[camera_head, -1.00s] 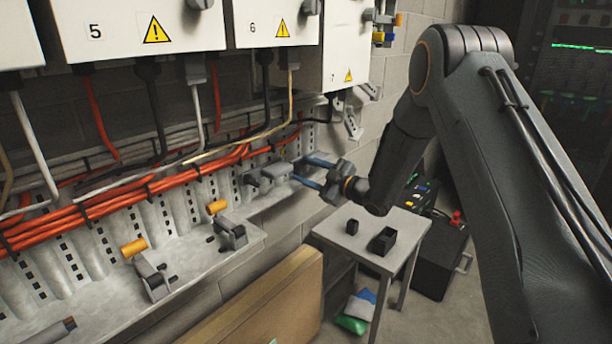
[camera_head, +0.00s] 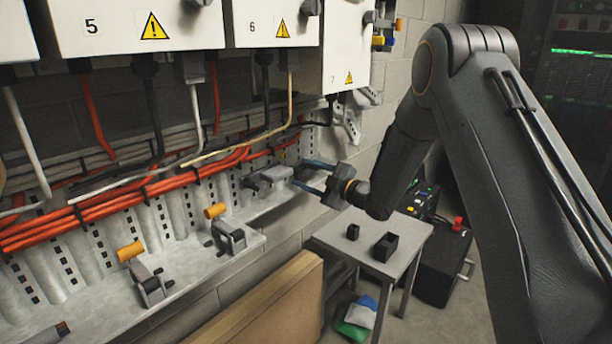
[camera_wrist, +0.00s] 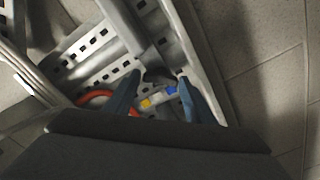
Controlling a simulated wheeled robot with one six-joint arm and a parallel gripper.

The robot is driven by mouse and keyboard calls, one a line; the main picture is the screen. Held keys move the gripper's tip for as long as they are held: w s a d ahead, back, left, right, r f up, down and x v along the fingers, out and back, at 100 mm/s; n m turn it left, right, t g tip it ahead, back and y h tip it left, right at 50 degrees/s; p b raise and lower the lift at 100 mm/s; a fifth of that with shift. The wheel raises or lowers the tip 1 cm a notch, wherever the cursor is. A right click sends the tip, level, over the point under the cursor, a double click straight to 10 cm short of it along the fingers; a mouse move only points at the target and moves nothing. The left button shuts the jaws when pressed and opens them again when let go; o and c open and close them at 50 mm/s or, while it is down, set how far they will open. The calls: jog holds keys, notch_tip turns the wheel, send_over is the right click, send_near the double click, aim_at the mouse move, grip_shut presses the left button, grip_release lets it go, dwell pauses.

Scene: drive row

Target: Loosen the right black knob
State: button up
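My gripper (camera_head: 303,172) has two blue fingers, spread apart, at the right end of the metal ledge. It points left at a grey fitting (camera_head: 268,177) on that ledge. The fingertips are close to its right end; I cannot tell if they touch. In the wrist view, my gripper (camera_wrist: 158,76) is open, with a dark rounded part (camera_wrist: 157,74) between the fingertips. I cannot tell if this is the right black knob. Two clamps with orange handles, a nearer one (camera_head: 150,284) and a farther one (camera_head: 229,237), stand left along the ledge.
Numbered white boxes (camera_head: 190,30) hang above, with orange cables (camera_head: 110,205) running below them. A small table (camera_head: 335,232) with two black blocks stands below my gripper. A brown panel (camera_head: 262,305) leans below the ledge. A black case (camera_head: 440,270) is at the right.

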jog(key=shift+o, duration=1.2)
jog(key=v, duration=0.7)
jog(key=shift+s+d+b, duration=0.25)
jog(key=shift+d+b, duration=0.05)
jog(key=shift+b, duration=0.15)
jog(key=s+d+f+m+g+h+p, duration=0.2)
jog(key=s+d+m+h, duration=1)
jog(key=d, duration=0.4)
jog(key=s+m+g+h+p, duration=0.1)
jog(key=s+m+g, duration=0.7)
jog(key=s, duration=2)
jog(key=shift+s+d+f+m+g+h+p, duration=0.25)
jog(key=shift+d+m+g+h+p, duration=0.1)
jog(key=shift+d+g+h, duration=0.2)
